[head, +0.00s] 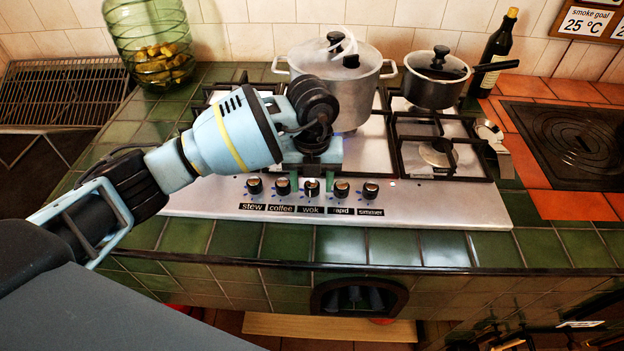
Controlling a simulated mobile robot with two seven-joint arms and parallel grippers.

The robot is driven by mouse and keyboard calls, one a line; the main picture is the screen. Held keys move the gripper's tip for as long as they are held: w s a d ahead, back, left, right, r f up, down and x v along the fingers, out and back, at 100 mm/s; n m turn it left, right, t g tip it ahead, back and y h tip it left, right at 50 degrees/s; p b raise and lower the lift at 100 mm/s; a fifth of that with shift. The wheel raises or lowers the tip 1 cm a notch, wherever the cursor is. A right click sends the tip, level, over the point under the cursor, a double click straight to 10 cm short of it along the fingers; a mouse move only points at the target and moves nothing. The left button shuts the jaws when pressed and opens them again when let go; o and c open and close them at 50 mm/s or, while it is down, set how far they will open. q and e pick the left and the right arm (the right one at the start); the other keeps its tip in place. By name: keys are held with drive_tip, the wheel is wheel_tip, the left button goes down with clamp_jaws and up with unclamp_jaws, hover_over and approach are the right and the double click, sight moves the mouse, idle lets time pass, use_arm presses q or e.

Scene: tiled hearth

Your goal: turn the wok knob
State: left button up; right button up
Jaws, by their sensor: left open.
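The wok knob (312,187) is the middle one of a row on the front strip of the steel hob (400,205), above a label reading "wok". It is dark with a pale face. My left gripper (313,182) reaches in from the left and points down at this knob. Its jaws are open, with one finger to each side of the knob's upper part. Whether the fingers touch the knob I cannot tell. My right gripper is not in view.
The coffee knob (283,186) and rapid knob (341,189) sit close on either side. A large steel pot (372,85) stands behind my gripper, and a dark saucepan (432,90) to its right. A green glass jar (150,45) stands at the back left. The green tiled front edge is clear.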

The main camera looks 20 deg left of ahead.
use_arm(q)
drive_tip(key=c, duration=1)
